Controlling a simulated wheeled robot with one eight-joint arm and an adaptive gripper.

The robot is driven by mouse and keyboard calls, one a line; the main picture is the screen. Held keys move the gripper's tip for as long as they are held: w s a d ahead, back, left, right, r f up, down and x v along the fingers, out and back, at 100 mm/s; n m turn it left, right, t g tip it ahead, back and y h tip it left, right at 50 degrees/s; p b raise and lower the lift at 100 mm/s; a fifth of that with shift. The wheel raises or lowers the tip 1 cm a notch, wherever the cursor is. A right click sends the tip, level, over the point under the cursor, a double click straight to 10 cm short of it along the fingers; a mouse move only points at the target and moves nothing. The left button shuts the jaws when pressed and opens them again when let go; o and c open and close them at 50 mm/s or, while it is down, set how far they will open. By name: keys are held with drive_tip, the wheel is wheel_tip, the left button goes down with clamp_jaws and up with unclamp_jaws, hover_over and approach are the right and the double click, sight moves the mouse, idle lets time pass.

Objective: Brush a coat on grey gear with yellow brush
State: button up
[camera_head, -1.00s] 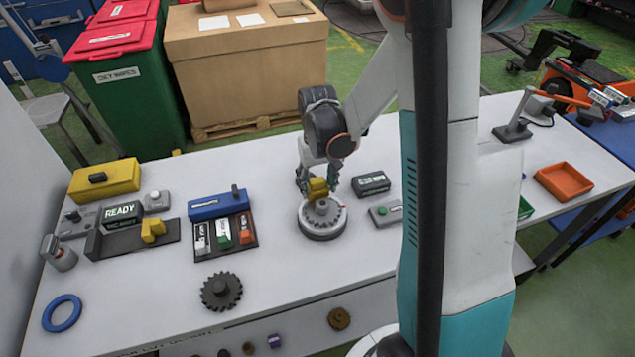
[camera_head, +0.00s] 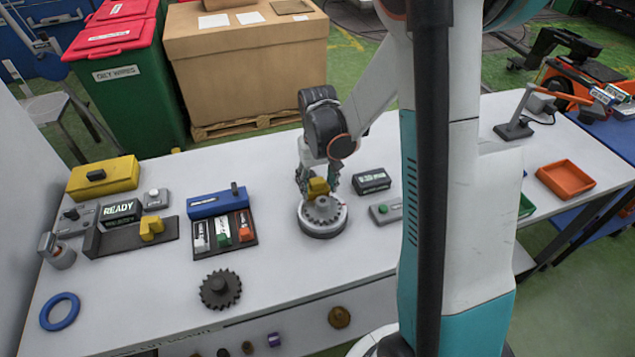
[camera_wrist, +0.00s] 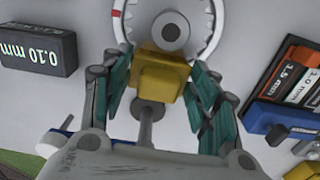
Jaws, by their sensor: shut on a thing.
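The grey gear (camera_head: 322,209) lies on a round white turntable (camera_head: 322,228) near the middle of the table. In the wrist view the gear's round hub (camera_wrist: 170,28) shows just beyond the brush. The yellow brush (camera_head: 318,187) is held in my gripper (camera_head: 318,186), right at the gear's far side. In the wrist view the yellow block of the brush (camera_wrist: 158,75) sits between the two teal fingers (camera_wrist: 157,90), which are shut on it. Whether its bristles touch the gear is hidden.
A display reading 0.10 mm (camera_wrist: 38,50) and a green-button box (camera_head: 385,212) stand right of the turntable. A rack with marked blocks (camera_head: 224,235) is to its left. A dark gear (camera_head: 220,289), a blue ring (camera_head: 60,311) and a READY display (camera_head: 118,211) lie further left.

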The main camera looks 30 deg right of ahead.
drive_tip(key=shift+s+a, duration=0.1)
drive_tip(key=shift+s, duration=0.25)
drive_tip(key=shift+w, duration=0.45)
drive_tip(key=shift+s+b, duration=0.35)
drive_tip(key=shift+s, duration=0.1)
idle(0.6)
drive_tip(key=shift+w, duration=0.45)
idle(0.4)
drive_tip(key=shift+s, duration=0.45)
drive_tip(key=shift+w+b, duration=0.4)
drive_tip(key=shift+w, duration=0.05)
idle(0.6)
drive_tip(key=shift+s, duration=0.45)
drive_tip(key=shift+w, duration=0.45)
idle(0.6)
